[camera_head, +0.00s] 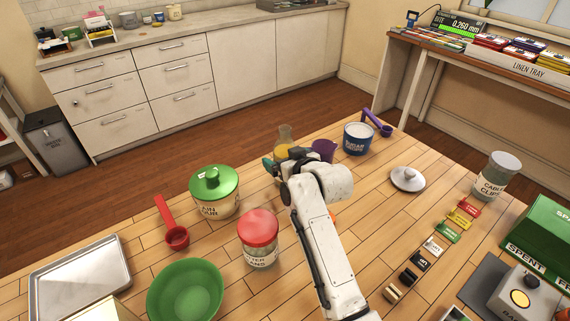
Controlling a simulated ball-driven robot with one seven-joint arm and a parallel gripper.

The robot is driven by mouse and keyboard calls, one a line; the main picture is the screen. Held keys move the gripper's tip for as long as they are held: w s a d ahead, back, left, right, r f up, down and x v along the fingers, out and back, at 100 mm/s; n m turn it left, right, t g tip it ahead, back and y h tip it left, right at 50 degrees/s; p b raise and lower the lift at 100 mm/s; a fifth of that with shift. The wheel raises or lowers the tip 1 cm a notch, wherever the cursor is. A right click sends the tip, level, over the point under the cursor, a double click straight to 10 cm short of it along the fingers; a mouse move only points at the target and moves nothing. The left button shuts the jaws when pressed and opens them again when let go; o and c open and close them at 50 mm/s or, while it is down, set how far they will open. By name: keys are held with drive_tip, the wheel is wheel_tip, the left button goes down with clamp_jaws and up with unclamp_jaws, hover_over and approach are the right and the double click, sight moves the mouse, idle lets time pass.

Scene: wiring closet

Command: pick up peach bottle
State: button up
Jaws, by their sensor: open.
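A small bottle (284,141) with a clear neck and a yellow-amber lower part stands on the wooden table's far side. Its base is hidden behind my gripper (281,165). It is the closest match I see to a peach bottle, though its colour looks more yellow. My gripper is open, on the near side of the bottle. I cannot tell whether the jaws touch it or are around it. A teal piece (268,163) shows at the gripper's left; I cannot tell what it belongs to.
A purple cup (324,148) stands just right of my gripper, with a white-and-blue tub (357,139) beyond. A green-lidded jar (213,191), a red-lidded jar (259,238) and a green bowl (185,290) stand left of my arm. A lid (407,179) lies right.

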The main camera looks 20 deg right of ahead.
drive_tip(key=shift+r, duration=0.1)
drive_tip(key=c, duration=1.3)
drive_tip(key=shift+r, duration=0.15)
